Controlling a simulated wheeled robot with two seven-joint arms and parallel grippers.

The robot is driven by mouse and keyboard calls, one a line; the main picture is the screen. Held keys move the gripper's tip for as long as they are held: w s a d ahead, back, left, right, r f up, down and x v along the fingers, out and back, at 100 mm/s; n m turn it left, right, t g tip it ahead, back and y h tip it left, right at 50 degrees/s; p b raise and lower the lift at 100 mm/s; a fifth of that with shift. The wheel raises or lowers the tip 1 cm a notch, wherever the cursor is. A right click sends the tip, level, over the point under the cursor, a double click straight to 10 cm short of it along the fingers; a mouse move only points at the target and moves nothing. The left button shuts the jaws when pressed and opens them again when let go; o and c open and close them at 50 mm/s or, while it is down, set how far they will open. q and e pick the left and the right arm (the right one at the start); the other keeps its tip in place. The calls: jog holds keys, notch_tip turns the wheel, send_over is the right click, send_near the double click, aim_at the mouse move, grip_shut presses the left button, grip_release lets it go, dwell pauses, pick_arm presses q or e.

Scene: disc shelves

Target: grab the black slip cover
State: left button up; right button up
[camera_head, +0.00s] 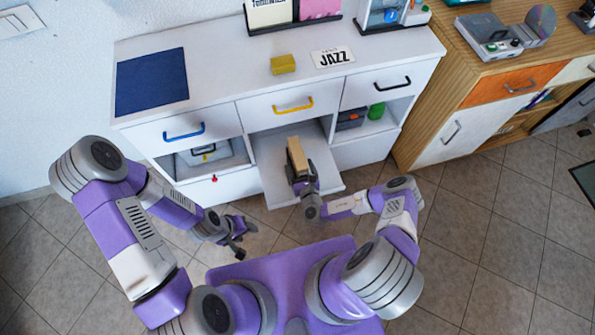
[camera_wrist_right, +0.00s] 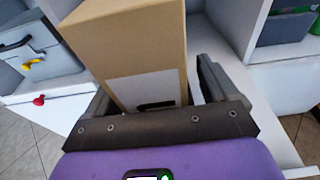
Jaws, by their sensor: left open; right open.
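I cannot make out a black slip cover for sure in either view. A tan cardboard box (camera_head: 297,157) stands upright in the open middle bay of the white cabinet. In the right wrist view the box (camera_wrist_right: 128,45) shows a white label with a dark mark. My right gripper (camera_head: 300,178) is at the box. In the right wrist view its fingers (camera_wrist_right: 155,85) are on either side of the box, open; I cannot tell if they touch it. My left gripper (camera_head: 240,240) is open and empty, low over the floor in front of the cabinet.
The white cabinet (camera_head: 225,112) has drawers with blue, yellow and black handles. A dark blue mat (camera_head: 151,82), a yellow block (camera_head: 283,65) and a JAZZ sign (camera_head: 332,57) lie on top. A wooden cabinet (camera_head: 455,75) stands at right.

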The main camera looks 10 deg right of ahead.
jog(key=shift+r, duration=0.1)
jog(key=c, duration=1.4)
jog(key=shift+o, duration=0.2)
